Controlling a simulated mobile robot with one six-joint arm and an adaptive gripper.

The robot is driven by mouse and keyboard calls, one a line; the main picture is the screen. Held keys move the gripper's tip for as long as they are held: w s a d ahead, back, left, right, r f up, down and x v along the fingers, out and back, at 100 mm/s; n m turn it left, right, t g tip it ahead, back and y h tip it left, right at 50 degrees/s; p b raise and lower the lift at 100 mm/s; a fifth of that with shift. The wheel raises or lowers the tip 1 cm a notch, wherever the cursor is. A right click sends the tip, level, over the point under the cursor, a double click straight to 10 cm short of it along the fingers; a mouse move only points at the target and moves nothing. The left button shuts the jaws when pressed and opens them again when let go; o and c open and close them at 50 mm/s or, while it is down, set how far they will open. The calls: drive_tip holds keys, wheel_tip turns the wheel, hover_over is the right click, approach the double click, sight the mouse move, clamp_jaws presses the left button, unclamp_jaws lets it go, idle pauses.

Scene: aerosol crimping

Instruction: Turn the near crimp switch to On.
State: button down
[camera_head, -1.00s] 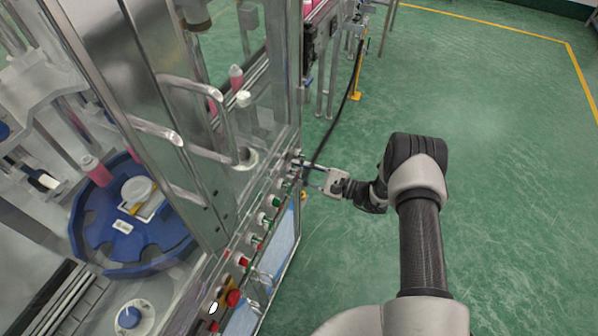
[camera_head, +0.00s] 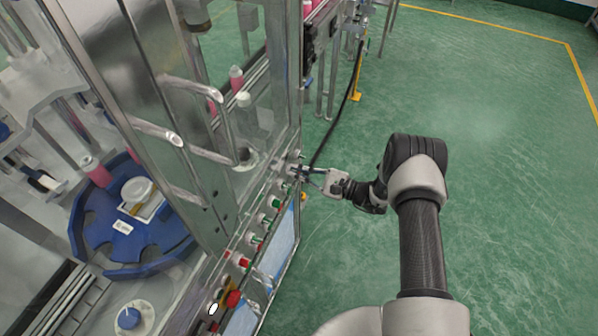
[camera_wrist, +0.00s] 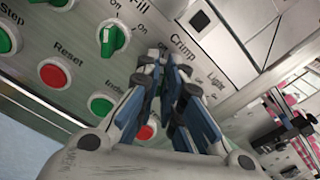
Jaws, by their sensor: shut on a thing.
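My gripper (camera_head: 305,174) is at the far end of the button row on the machine's front panel, with its fingers close together. In the wrist view, the gripper (camera_wrist: 168,72) has its blue-and-black fingers against the panel just below the "Crimp" label (camera_wrist: 182,46). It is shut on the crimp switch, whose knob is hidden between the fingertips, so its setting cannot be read. The neighbouring green fill switch (camera_wrist: 113,37) shows at the left, with "On" printed beside it.
A red reset button (camera_wrist: 54,74) and a green button (camera_wrist: 100,105) sit near the fingers. The machine's metal door handle (camera_head: 190,88) and blue turntable (camera_head: 125,240) are at the left. Green floor (camera_head: 500,170) to the right is clear. A black cable (camera_head: 335,125) hangs behind the gripper.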

drive_tip(key=shift+f+m, duration=0.1)
drive_tip(key=shift+m, duration=0.2)
drive_tip(key=m+b, duration=0.1)
drive_tip(key=m, duration=0.2)
drive_tip(key=m+b, duration=0.2)
drive_tip(key=m, duration=0.2)
drive_tip(key=m+b, duration=0.2)
drive_tip(key=m, duration=0.2)
drive_tip(key=shift+w+d, duration=0.1)
drive_tip(key=shift+w, duration=0.15)
drive_tip(key=shift+m, duration=0.3)
drive_tip(key=c, duration=1.7)
unclamp_jaws()
drive_tip(key=shift+d, duration=0.15)
drive_tip(key=v, duration=1.1)
drive_tip(key=shift+s+d, duration=0.15)
drive_tip(key=shift+d, duration=0.25)
